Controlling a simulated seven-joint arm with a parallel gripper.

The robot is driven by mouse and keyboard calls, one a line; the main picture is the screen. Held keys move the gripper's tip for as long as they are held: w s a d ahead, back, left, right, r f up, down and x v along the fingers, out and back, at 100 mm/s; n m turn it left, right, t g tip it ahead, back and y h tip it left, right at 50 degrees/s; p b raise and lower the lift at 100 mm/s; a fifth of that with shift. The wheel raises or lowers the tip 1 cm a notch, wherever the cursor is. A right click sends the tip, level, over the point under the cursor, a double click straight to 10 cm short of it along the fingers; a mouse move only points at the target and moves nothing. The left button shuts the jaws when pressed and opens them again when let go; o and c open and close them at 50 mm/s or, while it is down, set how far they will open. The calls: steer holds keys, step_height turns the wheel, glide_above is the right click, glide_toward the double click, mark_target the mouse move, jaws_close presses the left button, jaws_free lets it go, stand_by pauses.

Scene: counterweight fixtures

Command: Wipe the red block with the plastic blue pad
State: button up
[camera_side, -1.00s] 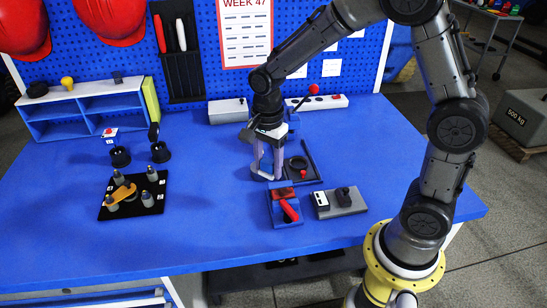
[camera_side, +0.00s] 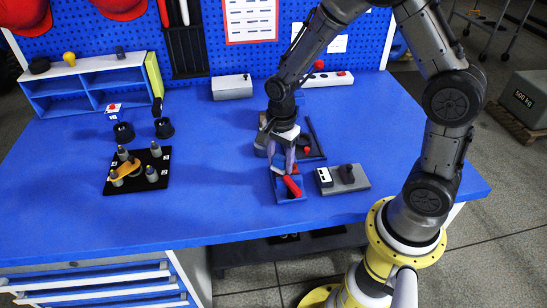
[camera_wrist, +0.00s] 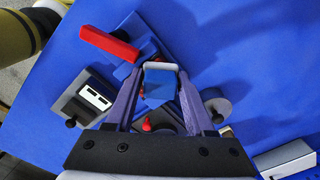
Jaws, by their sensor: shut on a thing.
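My gripper (camera_wrist: 160,82) is shut on the plastic blue pad (camera_wrist: 157,90), which has a pale upper edge. In the side view my gripper (camera_side: 282,170) is at the back of the tray, close to the red block. The pad is mostly hidden there. I cannot tell whether the pad touches the block or tray.
A grey box with a black knob (camera_side: 341,178) stands right of the tray. A dark fixture with a red knob (camera_side: 308,148) is just behind. The table's middle left is clear.

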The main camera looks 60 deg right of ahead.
steer(key=shift+s+d, duration=1.95)
steer(key=shift+s, duration=0.05)
steer(key=shift+w+a, duration=2.6)
steer(key=shift+w+a+r, duration=0.1)
steer(key=shift+w, duration=0.05)
steer(key=shift+r, duration=4)
